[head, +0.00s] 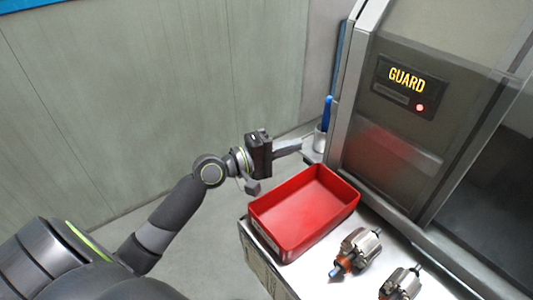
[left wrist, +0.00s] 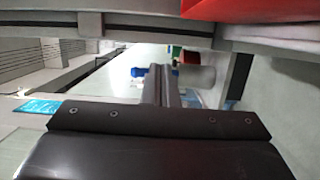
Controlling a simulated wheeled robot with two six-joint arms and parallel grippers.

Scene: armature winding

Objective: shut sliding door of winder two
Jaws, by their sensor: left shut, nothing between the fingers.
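The winder (head: 358,80) stands at the right in the head view, with a grey translucent sliding door (head: 382,163) at its front. A panel marked GUARD (head: 404,85) shows a lit red lamp (head: 420,107). To the right of the door's frame is a darker area (head: 495,180); I cannot tell how far the door is open. My left gripper (head: 298,146) is shut and empty, held beyond the red bin and left of the winder, apart from the door. Its closed fingers (left wrist: 168,88) also show in the left wrist view. My right gripper is not in view.
A red bin (head: 270,228) sits at the left edge of the bench, below my left gripper. Two armatures (head: 358,247) (head: 402,284) lie to its right. A cup with a blue-handled tool (head: 321,138) stands by the winder's left corner. The floor at left is clear.

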